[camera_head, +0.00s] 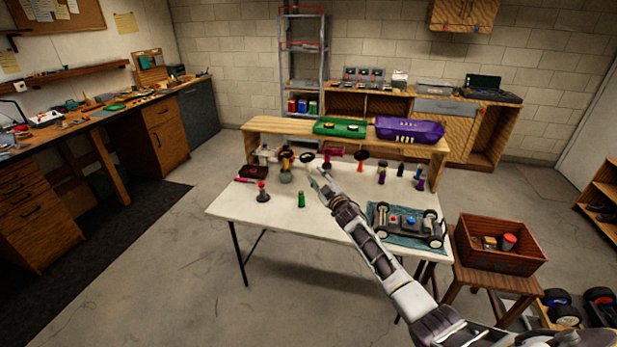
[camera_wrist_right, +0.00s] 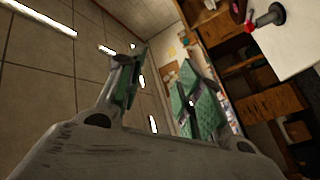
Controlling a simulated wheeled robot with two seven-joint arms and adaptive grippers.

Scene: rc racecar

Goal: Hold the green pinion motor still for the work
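A small green cylinder with a dark top (camera_head: 301,200), likely the green pinion motor, stands upright on the white table (camera_head: 240,210) near its front edge. My right gripper (camera_head: 318,176) is raised over the table, and in the head view it appears just right of and above the green cylinder. In the wrist view its two green-padded fingers (camera_wrist_right: 165,88) are spread apart with nothing between them. The green cylinder does not show in the wrist view. My left gripper is not in view.
A red-topped stand (camera_head: 262,193) is left of the green cylinder. Several small parts line the table's back. An RC chassis (camera_head: 408,224) sits on a blue mat at right. A raised shelf holds a green tray (camera_head: 340,128) and purple bin (camera_head: 409,130). A brown crate (camera_head: 498,262) stands right.

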